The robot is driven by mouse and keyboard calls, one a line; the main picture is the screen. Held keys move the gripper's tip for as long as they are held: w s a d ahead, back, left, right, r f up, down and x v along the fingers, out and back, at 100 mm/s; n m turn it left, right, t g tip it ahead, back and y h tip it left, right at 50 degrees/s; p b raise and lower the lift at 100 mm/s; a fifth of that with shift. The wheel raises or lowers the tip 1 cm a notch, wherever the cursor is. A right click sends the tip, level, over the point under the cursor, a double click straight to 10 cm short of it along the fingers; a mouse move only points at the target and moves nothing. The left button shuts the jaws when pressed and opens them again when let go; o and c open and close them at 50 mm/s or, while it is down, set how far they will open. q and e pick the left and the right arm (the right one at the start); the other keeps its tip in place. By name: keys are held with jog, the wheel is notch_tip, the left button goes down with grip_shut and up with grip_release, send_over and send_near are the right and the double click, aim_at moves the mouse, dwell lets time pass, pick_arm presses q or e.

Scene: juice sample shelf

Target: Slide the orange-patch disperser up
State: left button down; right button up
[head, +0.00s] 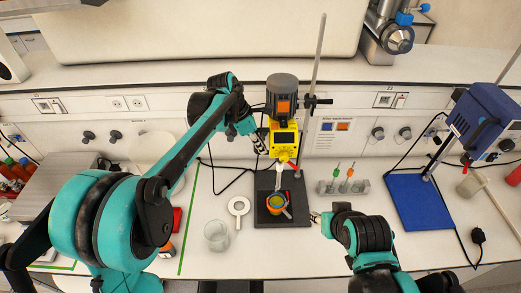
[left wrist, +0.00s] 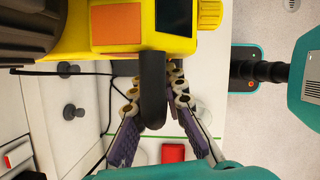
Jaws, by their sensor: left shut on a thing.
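The orange-patch disperser (head: 285,143) is a yellow unit with a dark grey motor top, on a tall metal rod stand. Its orange patch (left wrist: 117,26) shows large in the left wrist view. My left gripper (head: 260,143) is at the disperser's left side. In the left wrist view its fingers (left wrist: 152,90) are shut on the black handle (left wrist: 152,75) below the yellow body. The disperser's pale shaft (head: 280,180) points down at an orange cup (head: 277,205); I cannot tell whether its tip is inside. My right gripper (head: 316,217) is right of the cup, its fingers too small to read.
The cup stands on a dark base plate (head: 263,219). A glass beaker (head: 216,235) and white ring (head: 239,207) are left of it. A small rack (head: 343,186) with pipette-like items is to the right. A blue device (head: 482,115) with blue base (head: 420,201) stands further right.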

pick_arm(q)
jog(key=shift+w+r+p, duration=0.2)
jog(key=shift+r+p, duration=0.1)
jog(key=shift+r, duration=0.65)
jog(key=c, duration=1.6)
grip_release()
jog(key=shift+o, duration=0.2)
jog(key=v, duration=1.2)
jog(key=shift+s, duration=0.1)
